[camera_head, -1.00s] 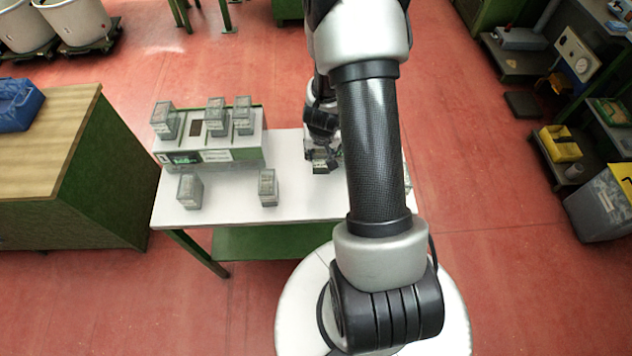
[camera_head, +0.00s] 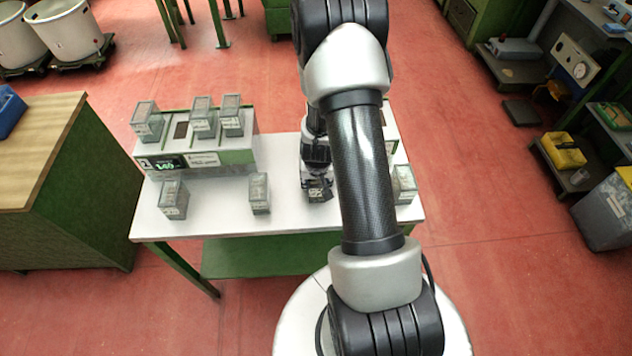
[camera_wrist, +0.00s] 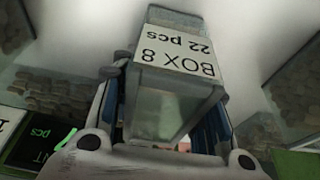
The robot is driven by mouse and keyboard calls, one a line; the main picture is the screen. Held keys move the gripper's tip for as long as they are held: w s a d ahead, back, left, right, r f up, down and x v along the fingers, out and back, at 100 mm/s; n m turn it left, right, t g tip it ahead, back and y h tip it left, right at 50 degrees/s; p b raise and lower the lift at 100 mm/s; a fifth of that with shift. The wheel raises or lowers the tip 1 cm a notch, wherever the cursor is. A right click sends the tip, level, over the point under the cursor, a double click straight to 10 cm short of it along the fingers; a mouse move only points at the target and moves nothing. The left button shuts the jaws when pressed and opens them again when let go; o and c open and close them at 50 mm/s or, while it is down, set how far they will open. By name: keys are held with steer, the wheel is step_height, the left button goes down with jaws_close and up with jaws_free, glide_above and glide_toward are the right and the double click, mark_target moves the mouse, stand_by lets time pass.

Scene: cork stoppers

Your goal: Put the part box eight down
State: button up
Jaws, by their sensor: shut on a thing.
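Box eight (camera_wrist: 175,95) is a clear grey part box with a white label reading "BOX 8, 22 pcs", upside down in the wrist view. My gripper (camera_wrist: 168,100) is shut on it, with a finger on each side. In the head view my gripper (camera_head: 317,178) is over the right half of the white table (camera_head: 290,213), with the held box (camera_head: 319,194) below it, low at the tabletop. I cannot tell whether its base touches the table. My arm hides part of the table behind it.
A station with a lit display (camera_head: 168,164) carries several similar boxes (camera_head: 204,117). Other boxes stand on the table: one at left (camera_head: 173,200), one left of my gripper (camera_head: 260,193), one at right (camera_head: 404,184). A wooden-topped cabinet (camera_head: 45,140) is further left.

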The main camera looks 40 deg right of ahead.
steer(key=shift+r, duration=0.15)
steer(key=o, duration=1.1)
steer(key=shift+f, duration=0.2)
